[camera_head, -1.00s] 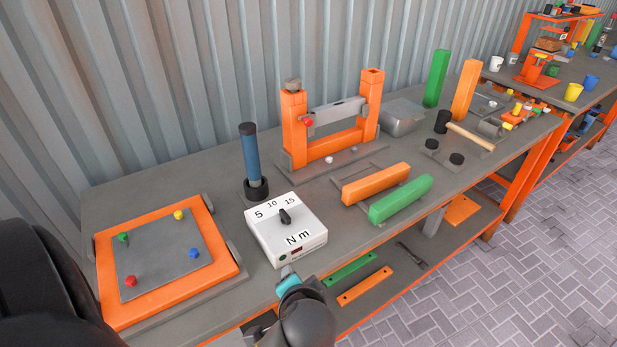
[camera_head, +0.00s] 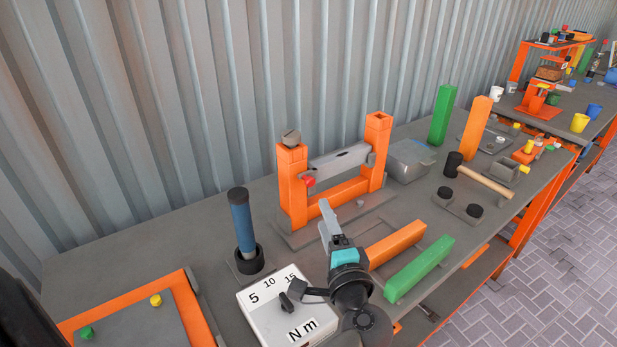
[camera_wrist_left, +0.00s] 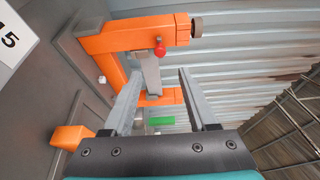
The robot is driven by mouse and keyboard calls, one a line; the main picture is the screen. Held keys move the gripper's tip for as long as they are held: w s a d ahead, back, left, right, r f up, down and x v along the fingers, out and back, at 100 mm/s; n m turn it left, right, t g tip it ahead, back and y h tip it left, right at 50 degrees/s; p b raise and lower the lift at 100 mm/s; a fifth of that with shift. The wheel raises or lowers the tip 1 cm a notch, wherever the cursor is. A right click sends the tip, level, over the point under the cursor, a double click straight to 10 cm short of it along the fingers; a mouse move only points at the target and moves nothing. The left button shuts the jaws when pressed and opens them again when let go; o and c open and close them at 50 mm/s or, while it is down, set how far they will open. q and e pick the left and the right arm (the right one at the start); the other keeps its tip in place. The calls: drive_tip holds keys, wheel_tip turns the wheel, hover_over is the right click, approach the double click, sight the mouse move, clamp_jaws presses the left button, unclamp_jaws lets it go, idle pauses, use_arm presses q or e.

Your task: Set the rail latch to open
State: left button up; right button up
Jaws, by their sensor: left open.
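The orange rail frame (camera_head: 294,190) stands on the bench with two upright posts. A grey bar (camera_head: 340,163) spans between the posts, with a red knob (camera_head: 309,181) at its left end, by the left post. I take this bar and knob to be the rail latch. My left gripper (camera_head: 325,206) is open and empty in front of the frame, below the knob in the picture. In the left wrist view, its fingers (camera_wrist_left: 158,76) are spread apart, with the grey bar (camera_wrist_left: 149,72) and the red knob (camera_wrist_left: 160,48) beyond them. My right gripper is out of view.
A blue-handled tool (camera_head: 241,220) stands in a dark holder left of the frame. A white torque box (camera_head: 262,313) lies near my arm. Orange (camera_head: 397,243) and green (camera_head: 420,268) blocks lie in front. A hammer (camera_head: 482,180) and grey bin (camera_head: 408,163) are right.

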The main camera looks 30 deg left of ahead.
sight(311, 184)
use_arm(q)
drive_tip(key=x, duration=1.1)
drive_tip(key=shift+w+a, duration=0.15)
drive_tip(key=shift+a, duration=0.05)
drive_tip(key=shift+w+a, duration=0.5)
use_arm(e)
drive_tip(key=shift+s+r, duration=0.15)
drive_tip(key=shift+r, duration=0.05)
use_arm(q)
clamp_jaws()
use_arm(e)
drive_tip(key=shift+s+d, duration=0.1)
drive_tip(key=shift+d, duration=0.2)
use_arm(q)
drive_tip(key=shift+f, duration=0.1)
